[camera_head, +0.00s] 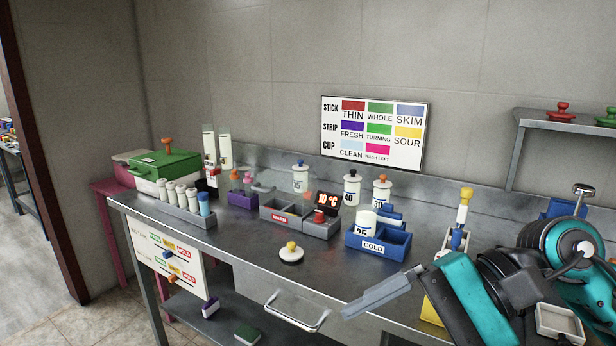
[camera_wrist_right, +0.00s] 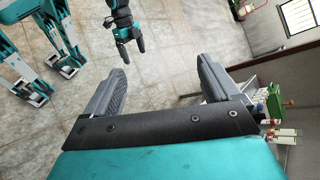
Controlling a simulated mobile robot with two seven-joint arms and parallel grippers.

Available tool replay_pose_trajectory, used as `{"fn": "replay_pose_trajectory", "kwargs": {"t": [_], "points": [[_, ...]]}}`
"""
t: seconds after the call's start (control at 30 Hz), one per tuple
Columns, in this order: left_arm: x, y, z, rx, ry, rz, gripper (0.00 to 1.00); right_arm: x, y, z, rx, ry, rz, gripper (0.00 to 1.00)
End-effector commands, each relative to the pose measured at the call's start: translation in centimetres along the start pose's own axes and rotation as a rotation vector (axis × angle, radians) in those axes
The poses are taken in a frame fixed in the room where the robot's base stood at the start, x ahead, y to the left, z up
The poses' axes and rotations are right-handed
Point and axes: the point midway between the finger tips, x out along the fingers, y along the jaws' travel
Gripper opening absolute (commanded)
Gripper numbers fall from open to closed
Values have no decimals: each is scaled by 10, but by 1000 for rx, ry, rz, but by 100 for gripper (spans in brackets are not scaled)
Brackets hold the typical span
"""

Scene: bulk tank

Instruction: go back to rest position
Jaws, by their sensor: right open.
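My right gripper (camera_head: 378,296) reaches in from the right in the head view, over the front part of the steel bench (camera_head: 225,245). In the right wrist view my right gripper (camera_wrist_right: 161,70) has its two grey fingers wide apart, with nothing between them but the floor behind. It touches no bench object that I can see. My left gripper does not show in the head view. A black and teal arm end (camera_wrist_right: 128,34) hangs at the top of the right wrist view; I cannot tell whose it is.
A wire handle (camera_head: 297,313) sticks out in front. Bare bench lies at front left.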

Motion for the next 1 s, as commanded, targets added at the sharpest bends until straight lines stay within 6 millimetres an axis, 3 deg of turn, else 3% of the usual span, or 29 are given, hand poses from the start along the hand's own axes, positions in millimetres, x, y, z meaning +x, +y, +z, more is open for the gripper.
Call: {"fn": "replay_pose_trajectory", "kwargs": {"t": [0.07, 0.17, 0.27, 0.33, 0.47, 0.57, 0.6, 0.7, 0.8, 0.9, 1.0], "points": [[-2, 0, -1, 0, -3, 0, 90, 15, -16, 14, 287, -210, -178, 89], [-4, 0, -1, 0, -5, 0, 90, 15, -38, 17, 677, -472, -381, 89], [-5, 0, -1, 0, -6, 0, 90, 4, -51, -2, 1093, -744, -561, 89], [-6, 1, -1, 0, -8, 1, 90, -4, -50, -28, 1394, -944, -679, 89], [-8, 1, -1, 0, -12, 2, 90, -13, -15, -93, 1949, -1342, -890, 89], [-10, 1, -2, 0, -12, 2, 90, -6, 43, -142, 2345, -1677, -1057, 89], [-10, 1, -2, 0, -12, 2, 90, 1, 69, -156, -2291, 1674, 1034, 89], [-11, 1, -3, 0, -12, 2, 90, 22, 138, -179, -1914, 1490, 897, 89], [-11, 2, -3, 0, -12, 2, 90, 45, 200, -185, -1602, 1343, 800, 89], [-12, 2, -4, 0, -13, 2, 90, 65, 248, -181, -1368, 1236, 734, 89], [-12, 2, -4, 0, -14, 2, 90, 78, 277, -175, -1221, 1172, 696, 89]]}}
